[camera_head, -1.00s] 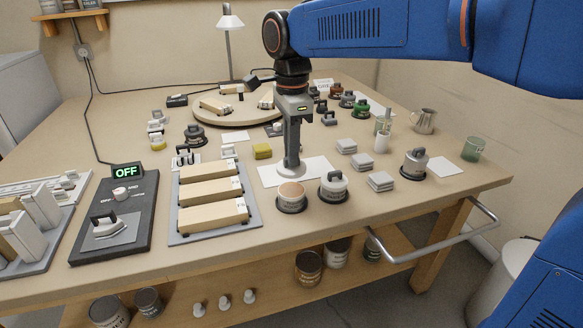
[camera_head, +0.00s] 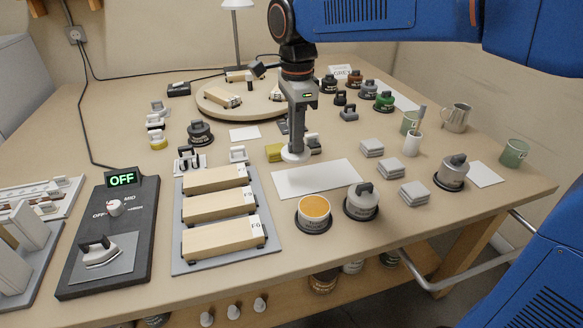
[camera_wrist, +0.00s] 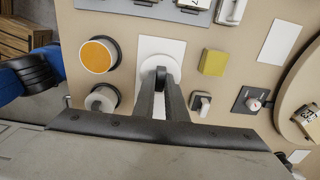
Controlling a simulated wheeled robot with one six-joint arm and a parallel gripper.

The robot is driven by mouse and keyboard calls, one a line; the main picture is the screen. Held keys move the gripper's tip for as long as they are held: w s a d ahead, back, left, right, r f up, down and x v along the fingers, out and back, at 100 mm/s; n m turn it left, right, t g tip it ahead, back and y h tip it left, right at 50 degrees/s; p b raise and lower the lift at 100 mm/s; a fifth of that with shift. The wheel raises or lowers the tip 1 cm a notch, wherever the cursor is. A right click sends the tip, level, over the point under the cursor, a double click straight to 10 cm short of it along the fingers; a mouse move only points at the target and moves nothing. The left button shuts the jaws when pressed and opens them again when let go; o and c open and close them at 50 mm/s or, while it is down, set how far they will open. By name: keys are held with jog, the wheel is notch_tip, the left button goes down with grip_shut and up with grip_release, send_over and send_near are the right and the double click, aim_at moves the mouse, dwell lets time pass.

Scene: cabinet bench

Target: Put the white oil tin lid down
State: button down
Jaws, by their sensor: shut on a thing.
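My gripper (camera_head: 297,146) points straight down and is shut on the knob of the white oil tin lid (camera_head: 289,156). In the head view the lid appears just behind the back edge of a white sheet (camera_head: 316,180). In the wrist view the lid (camera_wrist: 147,72) lies over the sheet, so it seems held above it; the exact gap cannot be told. The fingers hide part of the lid. The open tin (camera_head: 314,222) with orange contents stands in a dark ring in front of the sheet, also seen in the wrist view (camera_wrist: 97,56).
Grey blocks (camera_head: 372,147) lie right of the sheet. A yellow block (camera_head: 274,152) is close behind the lid. Most of the sheet is bare.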

notch_tip(320, 180, down, 9)
jog(key=shift+f, duration=0.1)
dwell(0.4)
jog(key=c, duration=1.8)
grip_release()
jog(key=shift+f, duration=0.1)
notch_tip(320, 180, up, 12)
jog(key=shift+r, duration=0.15)
jog(key=shift+s, duration=0.15)
